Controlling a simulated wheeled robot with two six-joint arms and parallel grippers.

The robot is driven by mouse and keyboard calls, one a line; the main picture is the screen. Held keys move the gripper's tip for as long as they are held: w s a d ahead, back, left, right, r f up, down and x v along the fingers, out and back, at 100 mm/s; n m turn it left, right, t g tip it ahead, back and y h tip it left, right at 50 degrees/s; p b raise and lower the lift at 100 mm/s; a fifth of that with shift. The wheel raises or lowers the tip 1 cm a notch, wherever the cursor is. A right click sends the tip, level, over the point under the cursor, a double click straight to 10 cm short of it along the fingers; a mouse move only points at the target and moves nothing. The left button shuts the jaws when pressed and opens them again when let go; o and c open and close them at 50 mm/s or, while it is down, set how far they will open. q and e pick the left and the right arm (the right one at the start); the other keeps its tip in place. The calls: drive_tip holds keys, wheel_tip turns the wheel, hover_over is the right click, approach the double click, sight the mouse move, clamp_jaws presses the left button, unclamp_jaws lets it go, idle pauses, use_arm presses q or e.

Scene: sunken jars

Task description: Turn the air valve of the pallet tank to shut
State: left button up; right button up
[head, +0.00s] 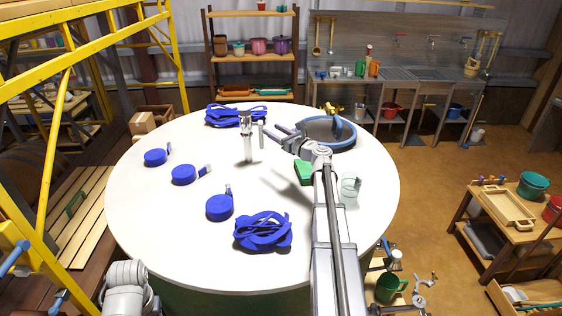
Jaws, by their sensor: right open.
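My right arm reaches over a large round white tabletop. Its open, empty gripper (255,154) hangs near the middle with two separate fingers, over bare surface. To its right stands a round grey tub (345,144) with a blue rim. A small brass-coloured fitting (331,108) shows at the tub's far rim, apart from the gripper. It could be the air valve, but it is too small to tell, and its handle position cannot be read. I cannot tell which thing is the pallet tank. My left gripper is out of view.
Blue strap bundles (263,232) and several blue tape-like rolls (184,175) lie on the white top (150,215). A green block (304,172) and a clear glass (350,188) are close to my right arm. A yellow frame (57,120) stands left.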

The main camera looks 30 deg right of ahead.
drive_tip(key=b, duration=0.7)
approach(261, 135)
drive_tip(key=f, duration=0.1)
drive_tip(key=w+f, duration=0.1)
drive_tip(key=f, duration=0.1)
drive_tip(key=shift+w+d+f, duration=0.1)
drive_tip(key=shift+w+d, duration=0.15)
drive_tip(key=shift+w, duration=0.05)
drive_tip(key=shift+w+a, duration=0.1)
drive_tip(key=shift+w, duration=0.35)
drive_tip(key=shift+w+a, duration=0.2)
drive_tip(key=shift+w, duration=1.55)
drive_tip(key=shift+w+a, duration=0.2)
drive_tip(key=shift+w, duration=1.55)
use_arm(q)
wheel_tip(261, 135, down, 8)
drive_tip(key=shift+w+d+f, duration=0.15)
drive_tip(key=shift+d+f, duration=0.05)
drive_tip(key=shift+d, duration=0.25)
use_arm(e)
drive_tip(key=shift+c, duration=0.3)
clamp_jaws()
